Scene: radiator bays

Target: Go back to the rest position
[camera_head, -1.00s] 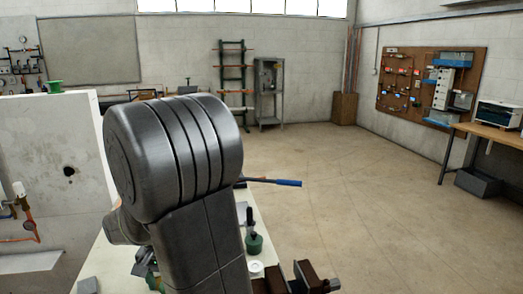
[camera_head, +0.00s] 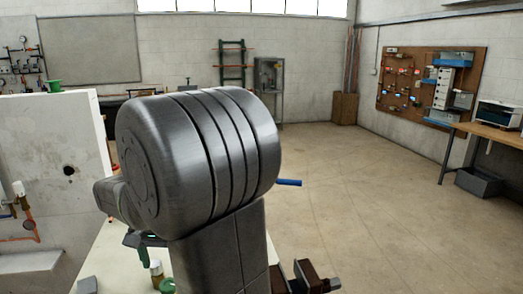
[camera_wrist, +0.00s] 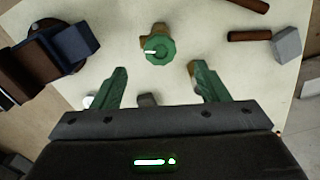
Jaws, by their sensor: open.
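My gripper (camera_wrist: 160,88) shows in the wrist view with its two green fingers apart and nothing between them. It is above a pale bench top (camera_wrist: 200,50). A valve with a round green knob (camera_wrist: 159,50) lies on the bench beyond the fingertips, apart from them. In the head view my large grey arm joint fills the middle and hides much of the bench.
A dark vise (camera_wrist: 45,50) with a blue part is at the left of the wrist view. In the head view, open floor (camera_head: 370,200) spreads to the right, and a wooden bench (camera_head: 490,133) stands far right.

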